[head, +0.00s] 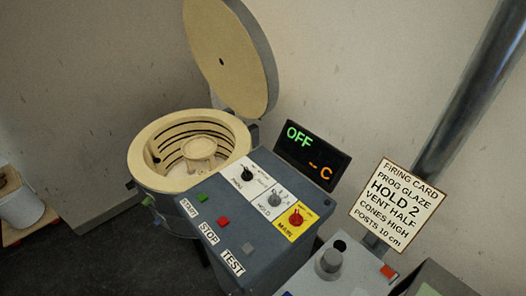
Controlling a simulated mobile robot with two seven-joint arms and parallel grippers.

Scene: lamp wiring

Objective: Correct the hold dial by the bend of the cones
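The hold dial (274,200) is a grey knob in the middle of the sloped control panel (222,238), between a black program dial (247,175) and a red main switch (296,217) on a yellow plate. The pointer setting of the hold dial is too small to read. The firing card (398,205) reads PROG GLAZE, HOLD 2, VENT HALF, CONES HIGH, POSTS 10 cm. The kiln (143,166) stands open with a round shelf (199,147) inside. I cannot make out any cones. Neither gripper is in view.
The kiln lid (225,55) is raised. The display (312,155) shows OFF and dashes with C. Green (202,197), red (223,221) and grey (248,248) buttons line the panel. A grey box with a knob (330,261) is at lower right. A white bucket (20,207) stands left.

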